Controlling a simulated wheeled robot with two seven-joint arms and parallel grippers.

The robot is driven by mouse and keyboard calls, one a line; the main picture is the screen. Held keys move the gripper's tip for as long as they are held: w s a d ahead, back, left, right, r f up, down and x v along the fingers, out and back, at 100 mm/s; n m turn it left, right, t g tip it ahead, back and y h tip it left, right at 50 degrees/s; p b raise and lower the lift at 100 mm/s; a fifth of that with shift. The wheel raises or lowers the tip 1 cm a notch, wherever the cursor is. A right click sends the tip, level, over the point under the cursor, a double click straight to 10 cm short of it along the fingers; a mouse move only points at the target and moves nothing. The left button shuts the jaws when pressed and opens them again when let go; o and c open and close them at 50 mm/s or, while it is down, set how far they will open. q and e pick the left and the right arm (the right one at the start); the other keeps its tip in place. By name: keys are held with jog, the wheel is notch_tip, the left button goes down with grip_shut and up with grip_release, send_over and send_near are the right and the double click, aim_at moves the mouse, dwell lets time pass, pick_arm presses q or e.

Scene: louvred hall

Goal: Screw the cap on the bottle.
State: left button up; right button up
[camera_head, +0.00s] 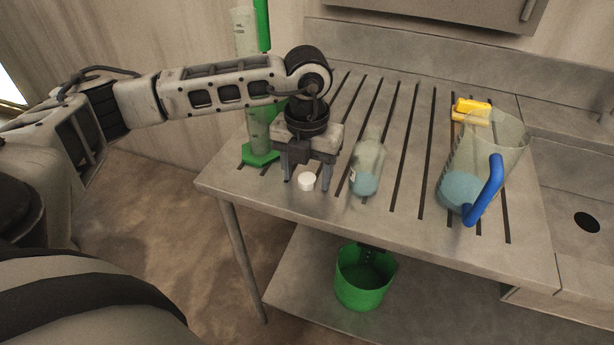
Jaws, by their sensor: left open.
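A clear bottle (367,166) with pale blue liquid stands upright on the slatted metal table (410,215). No cap shows on its neck. A small white cap (306,181) lies on the table just left of the bottle, near the front edge. My left gripper (307,180) points down over the table at the cap, with its fingers apart on either side of it. I cannot tell how far the fingertips are above the table. The right gripper is not in the picture.
A measuring jug (460,187) with a blue handle and blue liquid stands to the right. A yellow object (472,108) is behind it. A tall cylinder with a green base (260,155) stands behind my left gripper. A green bucket (362,278) is on the lower shelf.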

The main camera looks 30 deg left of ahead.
aim_at(307, 179)
pick_arm(q)
jog(key=shift+c, duration=0.3)
jog(key=c, duration=1)
jog(key=shift+r, duration=0.55)
notch_tip(307, 179, up, 2)
jog(key=shift+s+d+r+b, duration=0.1)
jog(key=shift+r+b, duration=0.1)
jog(key=shift+b, duration=0.3)
jog(key=s+d+r+b, duration=0.1)
jog(key=s+d+r, duration=0.4)
jog(key=s+r, duration=0.4)
jog(key=s, duration=0.3)
jog(key=shift+s+r, duration=0.25)
jog(key=shift+s, duration=0.15)
jog(key=shift+d, duration=0.1)
